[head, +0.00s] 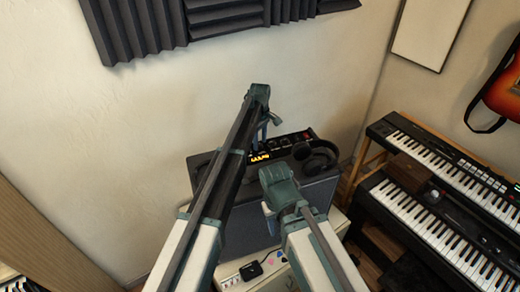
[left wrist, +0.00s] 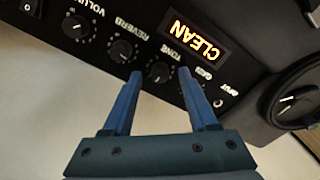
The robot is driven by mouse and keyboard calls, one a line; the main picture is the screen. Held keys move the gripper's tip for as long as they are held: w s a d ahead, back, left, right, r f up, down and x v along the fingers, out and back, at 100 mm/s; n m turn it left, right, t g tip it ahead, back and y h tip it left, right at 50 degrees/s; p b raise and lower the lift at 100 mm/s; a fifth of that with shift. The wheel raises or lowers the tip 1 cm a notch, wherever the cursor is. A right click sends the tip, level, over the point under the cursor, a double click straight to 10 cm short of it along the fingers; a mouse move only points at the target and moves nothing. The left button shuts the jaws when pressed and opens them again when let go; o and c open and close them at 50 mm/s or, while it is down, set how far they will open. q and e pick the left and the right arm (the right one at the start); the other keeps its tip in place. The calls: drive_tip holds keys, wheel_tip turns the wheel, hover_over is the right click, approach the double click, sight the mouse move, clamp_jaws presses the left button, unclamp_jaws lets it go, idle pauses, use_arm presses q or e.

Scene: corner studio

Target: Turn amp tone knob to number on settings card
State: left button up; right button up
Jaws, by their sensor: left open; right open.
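The amp's black control panel (head: 290,141) sits on top of the grey speaker cabinet (head: 240,232) and is partly hidden by my left arm. In the left wrist view, the tone knob (left wrist: 159,71) shows between the blue fingertips of my open left gripper (left wrist: 160,75); contact cannot be told. The knob's pointer is too small to read. In the head view, my left gripper (head: 264,131) is at the panel. My right gripper (head: 268,211) is lower, in front of the cabinet, largely hidden by its own wrist. I cannot make out a settings card.
Reverb (left wrist: 121,50) and volume (left wrist: 76,26) knobs lie beside the tone knob. The lit display (left wrist: 197,38) reads CLEAN. Headphones (head: 330,160) rest on the right of the cabinet top. Keyboards (head: 450,165) stand at the right. A small black box (head: 251,270) lies on the white surface below.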

use_arm(q)
drive_tip(key=shift+f, duration=0.45)
use_arm(e)
drive_tip(key=shift+f, duration=0.45)
use_arm(q)
clamp_jaws()
drive_tip(key=shift+m, duration=0.3)
